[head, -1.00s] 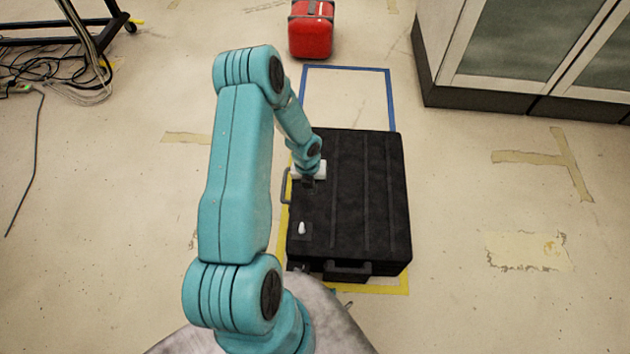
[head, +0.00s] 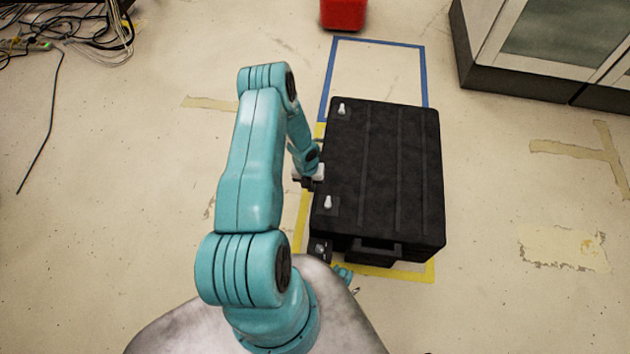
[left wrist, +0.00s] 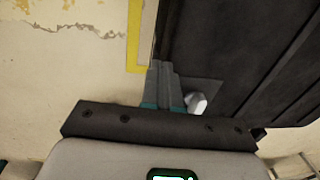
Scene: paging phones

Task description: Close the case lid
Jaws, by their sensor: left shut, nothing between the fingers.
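The black case (head: 350,235) lies on the floor, with its ribbed lid (head: 385,165) down flat over it. I cannot tell whether the lid is fully flush. Two white latches, a far one (head: 342,108) and a near one (head: 328,203), show along the lid's left side. My left gripper (head: 309,177) is at the case's left edge, between the latches, partly hidden by my arm. In the left wrist view its fingers (left wrist: 163,84) are shut and empty, close beside a dark plate with a white latch (left wrist: 197,102). Contact is unclear.
Yellow tape (head: 397,273) borders the case on the floor, and a blue tape frame (head: 380,42) lies beyond. A red box (head: 343,14) stands at the top, a cabinet (head: 540,85) at the upper right, and cables (head: 85,38) at the upper left. Floor right of the case is clear.

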